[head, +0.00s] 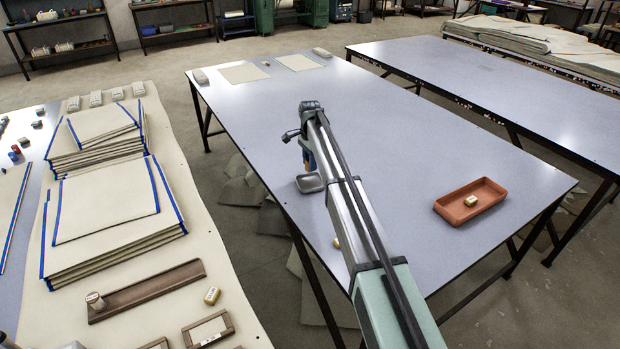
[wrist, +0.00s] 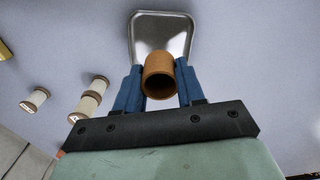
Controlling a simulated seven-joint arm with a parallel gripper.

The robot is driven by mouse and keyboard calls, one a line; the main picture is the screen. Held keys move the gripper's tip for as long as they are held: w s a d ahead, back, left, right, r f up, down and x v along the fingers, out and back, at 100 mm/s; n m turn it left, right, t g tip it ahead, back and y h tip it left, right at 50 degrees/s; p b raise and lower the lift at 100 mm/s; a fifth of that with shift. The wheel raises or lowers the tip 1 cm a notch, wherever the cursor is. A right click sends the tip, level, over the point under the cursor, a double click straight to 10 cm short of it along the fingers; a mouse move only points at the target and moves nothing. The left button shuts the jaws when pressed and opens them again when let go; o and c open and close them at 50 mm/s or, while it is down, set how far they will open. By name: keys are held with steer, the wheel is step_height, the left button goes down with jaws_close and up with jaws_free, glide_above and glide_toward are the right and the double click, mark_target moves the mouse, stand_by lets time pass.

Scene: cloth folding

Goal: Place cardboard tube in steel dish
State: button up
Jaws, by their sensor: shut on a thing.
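The cardboard tube (wrist: 160,66) is short, brown and hollow. In the wrist view my gripper (wrist: 158,82) is shut on it, with one blue finger on each side. The steel dish (wrist: 158,30) is a shiny, rounded square tray just beyond the tube, whose body overlaps its near part in the picture. In the head view the dish (head: 310,184) lies on the blue-grey table, close to its left edge, right by my gripper (head: 306,164). A small orange-brown bit of the tube shows there. I cannot tell how high the tube is above the dish.
A terracotta tray (head: 449,208) with a small gold-coloured piece stands at the table's right. Thread spools (wrist: 35,100) lie left of my gripper in the wrist view. Folded cloth stacks (head: 105,213) fill the left table. The middle of the blue-grey table (head: 420,130) is clear.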

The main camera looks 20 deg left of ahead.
mark_target(310, 184)
steer(key=shift+f, duration=3.55)
steer(key=shift+f, duration=0.1)
steer(key=o, duration=1)
step_height(310, 184, up, 12)
